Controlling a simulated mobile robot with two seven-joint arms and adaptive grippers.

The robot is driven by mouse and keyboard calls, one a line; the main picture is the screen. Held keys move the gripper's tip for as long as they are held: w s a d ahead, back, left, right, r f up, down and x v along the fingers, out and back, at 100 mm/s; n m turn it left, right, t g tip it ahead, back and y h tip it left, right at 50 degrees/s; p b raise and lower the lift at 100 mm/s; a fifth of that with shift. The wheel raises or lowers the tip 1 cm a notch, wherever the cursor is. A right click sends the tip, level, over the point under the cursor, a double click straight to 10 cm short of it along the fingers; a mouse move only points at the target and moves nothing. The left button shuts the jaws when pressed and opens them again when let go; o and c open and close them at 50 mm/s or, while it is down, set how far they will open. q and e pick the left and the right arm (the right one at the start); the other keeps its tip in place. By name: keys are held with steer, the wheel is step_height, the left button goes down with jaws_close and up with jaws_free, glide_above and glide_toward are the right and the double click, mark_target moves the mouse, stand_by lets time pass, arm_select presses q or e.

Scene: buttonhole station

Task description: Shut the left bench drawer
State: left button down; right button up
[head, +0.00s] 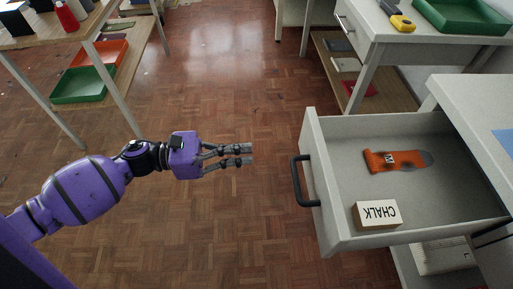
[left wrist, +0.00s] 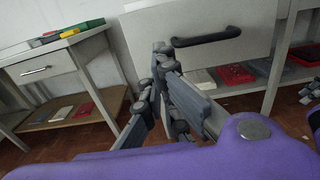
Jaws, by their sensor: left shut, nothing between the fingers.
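The bench drawer (head: 312,160) stands pulled out at the right of the head view, its front facing my arm. Its dark bar handle (head: 297,182) is on that front and also shows in the left wrist view (left wrist: 206,38). My left gripper (head: 250,155) is shut and empty. It is in front of the drawer, left of the handle with a gap between them. My right gripper does not show in the head view; a grey finger-like part shows at the left wrist view's right edge.
The white bench top (head: 480,100) is above the drawer at the right. Another bench with a green tray (head: 462,14) and a yellow tool stands behind. A shelf rack with green (head: 84,85) and orange trays is at upper left. The brown tiled floor between is clear.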

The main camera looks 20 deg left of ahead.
mark_target(307, 148)
arm_select(q)
steer(key=x, duration=1.1)
steer(key=shift+d+p, duration=0.2)
steer(key=shift+p, duration=0.2)
steer(key=shift+w+d, duration=0.25)
steer(key=shift+d, duration=0.2)
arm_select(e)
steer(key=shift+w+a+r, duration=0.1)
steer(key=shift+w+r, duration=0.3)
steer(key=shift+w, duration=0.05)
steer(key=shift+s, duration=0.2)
